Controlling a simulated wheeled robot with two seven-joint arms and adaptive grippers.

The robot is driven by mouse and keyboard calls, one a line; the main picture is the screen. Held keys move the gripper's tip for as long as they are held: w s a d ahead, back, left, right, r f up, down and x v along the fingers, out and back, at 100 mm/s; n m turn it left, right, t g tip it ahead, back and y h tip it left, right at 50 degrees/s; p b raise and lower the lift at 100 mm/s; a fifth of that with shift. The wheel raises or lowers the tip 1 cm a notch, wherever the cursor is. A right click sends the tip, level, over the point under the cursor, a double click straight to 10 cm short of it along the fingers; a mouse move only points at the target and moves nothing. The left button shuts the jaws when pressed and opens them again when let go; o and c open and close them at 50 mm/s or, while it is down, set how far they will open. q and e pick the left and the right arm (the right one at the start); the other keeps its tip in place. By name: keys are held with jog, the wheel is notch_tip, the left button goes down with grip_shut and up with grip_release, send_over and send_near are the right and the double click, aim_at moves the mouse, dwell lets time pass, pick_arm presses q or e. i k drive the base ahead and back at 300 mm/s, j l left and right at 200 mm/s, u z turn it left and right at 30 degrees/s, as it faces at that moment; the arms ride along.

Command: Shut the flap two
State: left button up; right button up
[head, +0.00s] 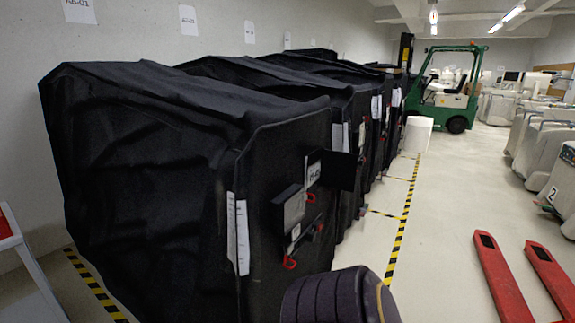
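The nearest cart (130,190) is draped in a black cover and stands at the left. Its right-hand face carries small black flaps. An upper flap (341,171) stands out from the face to the right, beside a white label (314,172). A lower flap (290,209) with a pale panel also sticks out from the face, with red tags (290,263) near it. The label writing is too small to read, so I cannot tell which flap is number two. Neither of my grippers is in view.
More black-covered carts (365,75) stand in a row behind. Yellow-black floor tape (398,240) runs alongside. Red forks (500,275) lie at the lower right, grey machines (540,150) line the right, and a green forklift (450,95) stands at the back. The middle aisle is clear.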

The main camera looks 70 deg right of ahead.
aim_at(340, 168)
jog(key=k+l, duration=0.15)
jog(key=l, duration=0.45)
jog(key=k+l, duration=0.2)
jog(key=l, duration=0.45)
jog(key=k+l, duration=0.15)
jog(key=l, duration=0.45)
jog(key=k+l, duration=0.2)
jog(key=l, duration=0.4)
jog(key=k+l, duration=0.15)
jog(key=l, duration=0.5)
jog(key=k+l, duration=0.15)
jog(key=l, duration=0.45)
jog(key=k+l, duration=0.2)
jog(key=l, duration=0.4)
jog(key=k+l, duration=0.15)
jog(key=l, duration=0.5)
jog(key=k+l+u, duration=0.1)
jog(key=l, duration=0.25)
jog(key=k, duration=0.1)
